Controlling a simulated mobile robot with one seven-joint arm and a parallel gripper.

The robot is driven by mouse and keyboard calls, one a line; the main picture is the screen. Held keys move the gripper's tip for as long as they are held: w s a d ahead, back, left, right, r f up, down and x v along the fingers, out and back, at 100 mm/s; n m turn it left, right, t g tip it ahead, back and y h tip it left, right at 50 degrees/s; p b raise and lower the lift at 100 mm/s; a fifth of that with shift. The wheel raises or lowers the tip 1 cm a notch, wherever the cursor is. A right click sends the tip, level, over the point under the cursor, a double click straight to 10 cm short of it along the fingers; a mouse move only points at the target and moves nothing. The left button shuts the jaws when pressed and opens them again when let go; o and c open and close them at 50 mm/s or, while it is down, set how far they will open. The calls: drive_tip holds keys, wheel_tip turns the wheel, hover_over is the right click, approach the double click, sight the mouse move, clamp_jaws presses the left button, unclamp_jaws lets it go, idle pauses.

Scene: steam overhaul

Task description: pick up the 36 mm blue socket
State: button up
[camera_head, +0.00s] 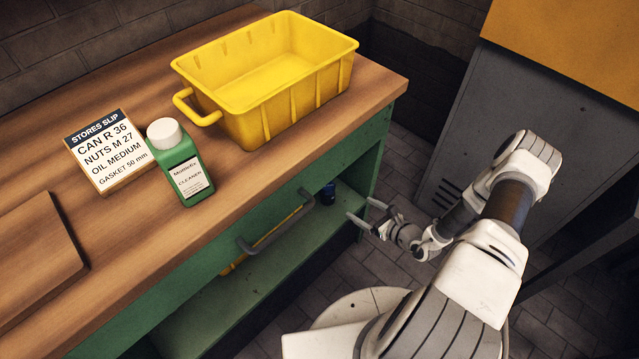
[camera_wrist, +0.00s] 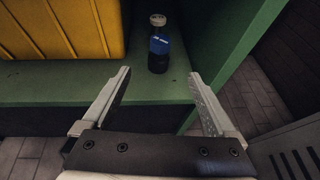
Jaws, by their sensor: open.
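The blue socket (camera_wrist: 159,45) stands upright on the green lower shelf of the bench, near its right end. It has a dark lower part, a blue band with small pale lettering too blurred to read, and a pale top. In the head view the socket (camera_head: 328,192) shows small and dark blue below the bench top. My gripper (camera_head: 361,208) is open and empty, just outside the shelf's right end. In the wrist view the gripper (camera_wrist: 159,74) points at the socket, which appears centred between and beyond the fingertips, apart from both.
A ribbed yellow container (camera_wrist: 62,28) stands left of the socket on the shelf (camera_wrist: 50,82). A green upright panel (camera_wrist: 225,55) rises to its right. A grey handle (camera_head: 277,232) crosses the bench front. A yellow bin (camera_head: 262,85) and green bottle (camera_head: 180,165) stand on top.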

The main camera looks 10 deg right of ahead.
sight(333, 192)
drive_tip(key=b+x, duration=0.3)
drive_tip(key=x, duration=1)
drive_tip(key=shift+r+b, duration=0.1)
drive_tip(key=shift+b, duration=0.25)
drive_tip(key=b+x, duration=0.2)
drive_tip(key=x, duration=0.3)
drive_tip(key=shift+c, duration=0.3)
clamp_jaws()
